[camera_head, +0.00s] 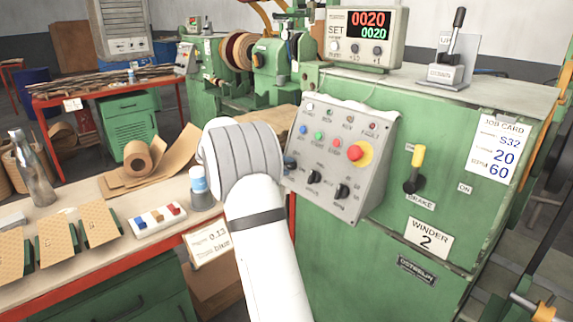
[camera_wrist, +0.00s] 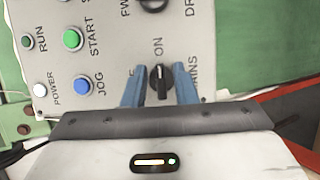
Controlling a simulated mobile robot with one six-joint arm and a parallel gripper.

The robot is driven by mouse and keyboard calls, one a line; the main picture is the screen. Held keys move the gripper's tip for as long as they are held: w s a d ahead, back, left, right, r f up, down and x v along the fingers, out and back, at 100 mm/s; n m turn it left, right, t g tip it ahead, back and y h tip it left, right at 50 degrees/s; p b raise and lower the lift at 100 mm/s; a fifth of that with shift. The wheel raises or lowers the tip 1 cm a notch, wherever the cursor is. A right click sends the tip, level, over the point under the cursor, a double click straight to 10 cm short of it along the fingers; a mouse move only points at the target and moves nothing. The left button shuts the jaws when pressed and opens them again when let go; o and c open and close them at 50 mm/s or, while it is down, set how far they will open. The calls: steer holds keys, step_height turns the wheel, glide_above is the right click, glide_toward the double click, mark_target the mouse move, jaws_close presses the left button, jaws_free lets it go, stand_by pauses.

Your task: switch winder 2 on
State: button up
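Winder 2 is the green machine (camera_head: 340,230) with a "WINDER 2" plate (camera_head: 429,237). Its grey control panel (camera_head: 325,197) faces me. In the wrist view, the black MAINS knob (camera_wrist: 160,82) sits between the blue fingers of my gripper (camera_wrist: 160,86), which close in on both sides of it. The knob's grip lies in line with the word ON. The label at its other position is mostly hidden by a finger. The POWER lamp (camera_wrist: 40,90) looks white; I cannot tell if it is lit. In the head view my wrist hides most of the gripper.
The panel also has blue JOG (camera_wrist: 82,86) and green START (camera_wrist: 71,39) buttons, two more black knobs (camera_head: 342,191) and a red emergency button (camera_head: 355,152). A bench (camera_head: 130,257) with a glue pot (camera_head: 200,188) stands left.

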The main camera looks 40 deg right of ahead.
steer(key=shift+o, duration=0.5)
steer(key=v, duration=0.7)
steer(key=shift+a+p, duration=0.3)
steer(key=shift+p, duration=0.05)
steer(key=shift+w, duration=0.1)
steer(key=s+a+r+n+t+y+p, duration=0.1)
steer(key=s+a+y+p, duration=0.5)
steer(key=s+a, duration=0.6)
steer(key=s+a+r+n+t+y+p, duration=0.1)
steer(key=s+a+r+t+y+p, duration=0.2)
steer(key=s+a, duration=1)
steer(key=s+t+y+p, duration=0.3)
steer(key=s+y, duration=0.1)
steer(key=shift+s+a+r+p, duration=0.3)
steer(key=shift+r+p, duration=0.05)
